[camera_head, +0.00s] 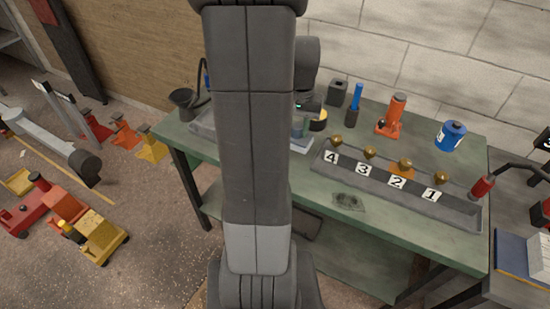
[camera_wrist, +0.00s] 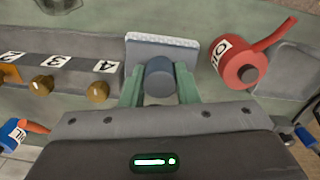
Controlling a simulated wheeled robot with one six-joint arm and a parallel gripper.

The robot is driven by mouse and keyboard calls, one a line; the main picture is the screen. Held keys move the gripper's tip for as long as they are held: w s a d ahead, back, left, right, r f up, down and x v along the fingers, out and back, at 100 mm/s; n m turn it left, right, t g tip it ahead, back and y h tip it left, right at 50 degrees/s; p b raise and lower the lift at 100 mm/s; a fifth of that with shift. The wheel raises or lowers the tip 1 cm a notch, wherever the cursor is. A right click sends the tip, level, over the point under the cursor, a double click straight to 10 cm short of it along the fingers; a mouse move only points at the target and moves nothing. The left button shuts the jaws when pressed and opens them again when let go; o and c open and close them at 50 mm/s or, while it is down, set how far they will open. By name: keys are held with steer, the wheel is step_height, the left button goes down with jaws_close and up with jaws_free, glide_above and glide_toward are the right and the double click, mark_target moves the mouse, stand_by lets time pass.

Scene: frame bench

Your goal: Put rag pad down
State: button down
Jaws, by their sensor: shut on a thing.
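The rag pad (camera_wrist: 162,45) is a flat grey block with a pale edge and a round blue-grey knob. In the wrist view my gripper (camera_wrist: 159,84) has its two green fingers closed on either side of that knob. In the head view the pad (camera_head: 301,145) shows as a pale sliver just right of my arm, under my gripper (camera_head: 300,127), at the left end of the numbered tray. My arm hides much of it. I cannot tell whether the pad touches the green bench (camera_head: 400,228).
A grey tray (camera_head: 455,208) with labels 4 to 1 and brass knobs lies along the bench. A dark smudge (camera_head: 348,202) marks the bench in front of it. A red oil can (camera_wrist: 240,62) stands close beside the pad. Blue can (camera_head: 451,135) and orange jack (camera_head: 393,118) stand behind.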

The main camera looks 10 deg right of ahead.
steer(key=shift+w+a+f, duration=0.15)
steer(key=shift+w+a, duration=0.05)
step_height(320, 180, down, 10)
steer(key=shift+r, duration=0.25)
steer(key=shift+f, duration=0.2)
steer(key=c, duration=1.1)
jaws_free()
steer(key=shift+r, duration=0.1)
step_height(320, 180, up, 12)
steer(key=shift+r, duration=0.1)
